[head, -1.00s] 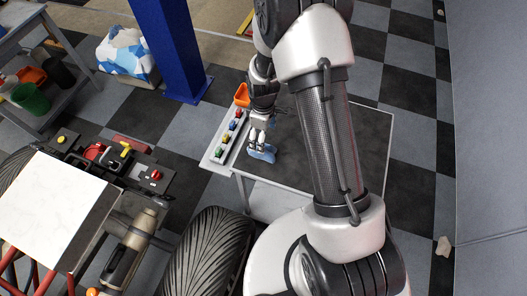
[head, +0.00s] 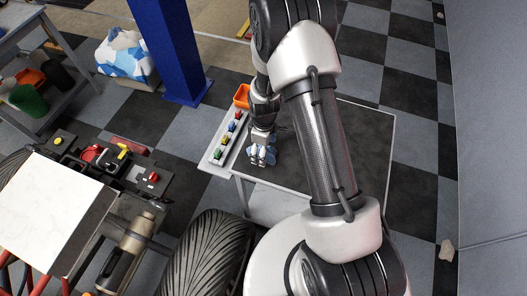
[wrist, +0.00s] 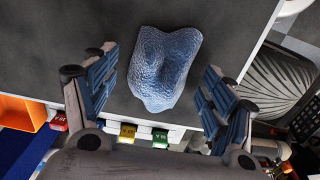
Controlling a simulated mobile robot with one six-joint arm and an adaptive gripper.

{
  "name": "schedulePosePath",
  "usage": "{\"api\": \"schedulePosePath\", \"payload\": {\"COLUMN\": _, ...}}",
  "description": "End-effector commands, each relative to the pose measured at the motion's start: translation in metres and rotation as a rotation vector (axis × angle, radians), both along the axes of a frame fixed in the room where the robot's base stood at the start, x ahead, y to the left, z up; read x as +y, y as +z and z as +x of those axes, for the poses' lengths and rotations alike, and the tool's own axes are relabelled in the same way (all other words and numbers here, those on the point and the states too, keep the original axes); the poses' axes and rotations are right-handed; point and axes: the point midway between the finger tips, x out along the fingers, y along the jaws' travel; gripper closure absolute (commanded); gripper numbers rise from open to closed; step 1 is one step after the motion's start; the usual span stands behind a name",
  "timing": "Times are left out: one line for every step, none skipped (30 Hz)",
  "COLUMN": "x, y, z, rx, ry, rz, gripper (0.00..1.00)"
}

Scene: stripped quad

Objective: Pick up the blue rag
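The blue rag (wrist: 163,68) lies crumpled on the dark top of a small table (head: 355,150), close to the table's edge. My gripper (wrist: 158,75) is open, with one blue-padded finger on each side of the rag in the wrist view. Visible gaps separate the rag from both fingers. In the head view my gripper (head: 262,156) points down over the rag's spot near the table's left front corner. The fingers hide most or all of the rag there.
A pale strip with several coloured blocks (head: 228,138) runs along the table's left edge, with an orange bin (head: 242,96) at its far end. A tyre (head: 205,255) stands in front of the table. A blue post (head: 170,50) rises behind it. The tabletop right of the gripper looks clear.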

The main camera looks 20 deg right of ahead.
Motion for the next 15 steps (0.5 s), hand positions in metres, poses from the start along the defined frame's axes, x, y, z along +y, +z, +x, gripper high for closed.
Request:
{"api": "schedulePosePath", "payload": {"x": 0.0000, "y": 0.0001, "z": -0.0001, "rx": 0.000, "ry": 0.000, "rz": 0.000, "gripper": 0.30}}
{"api": "schedulePosePath", "payload": {"x": 0.0000, "y": 0.0001, "z": -0.0001, "rx": 0.000, "ry": 0.000, "rz": 0.000, "gripper": 0.32}}
{"api": "schedulePosePath", "payload": {"x": 0.0000, "y": 0.0001, "z": -0.0001, "rx": 0.000, "ry": 0.000, "rz": 0.000, "gripper": 0.35}}
{"api": "schedulePosePath", "payload": {"x": 0.0000, "y": 0.0001, "z": -0.0001, "rx": 0.000, "ry": 0.000, "rz": 0.000, "gripper": 0.37}}
{"api": "schedulePosePath", "payload": {"x": 0.0000, "y": 0.0001, "z": -0.0001, "rx": 0.000, "ry": 0.000, "rz": 0.000, "gripper": 0.39}}
{"api": "schedulePosePath", "payload": {"x": 0.0000, "y": 0.0001, "z": -0.0001, "rx": 0.000, "ry": 0.000, "rz": 0.000, "gripper": 0.41}}
{"api": "schedulePosePath", "payload": {"x": 0.0000, "y": 0.0002, "z": -0.0001, "rx": 0.000, "ry": 0.000, "rz": 0.000, "gripper": 0.43}}
{"api": "schedulePosePath", "payload": {"x": 0.0000, "y": 0.0001, "z": -0.0001, "rx": 0.000, "ry": 0.000, "rz": 0.000, "gripper": 0.45}}
{"api": "schedulePosePath", "payload": {"x": 0.0000, "y": 0.0002, "z": -0.0001, "rx": 0.000, "ry": 0.000, "rz": 0.000, "gripper": 0.48}}
{"api": "schedulePosePath", "payload": {"x": 0.0000, "y": 0.0002, "z": -0.0001, "rx": 0.000, "ry": 0.000, "rz": 0.000, "gripper": 0.50}}
{"api": "schedulePosePath", "payload": {"x": 0.0000, "y": 0.0002, "z": -0.0001, "rx": 0.000, "ry": 0.000, "rz": 0.000, "gripper": 0.52}}
{"api": "schedulePosePath", "payload": {"x": 0.0000, "y": 0.0001, "z": -0.0002, "rx": 0.000, "ry": 0.000, "rz": 0.000, "gripper": 0.55}}
{"api": "schedulePosePath", "payload": {"x": 0.0000, "y": 0.0001, "z": -0.0002, "rx": 0.001, "ry": 0.000, "rz": 0.001, "gripper": 0.57}}
{"api": "schedulePosePath", "payload": {"x": 0.0000, "y": 0.0001, "z": -0.0003, "rx": 0.001, "ry": 0.000, "rz": 0.001, "gripper": 0.59}}
{"api": "schedulePosePath", "payload": {"x": 0.0000, "y": 0.0001, "z": -0.0003, "rx": 0.001, "ry": 0.000, "rz": 0.001, "gripper": 0.61}}
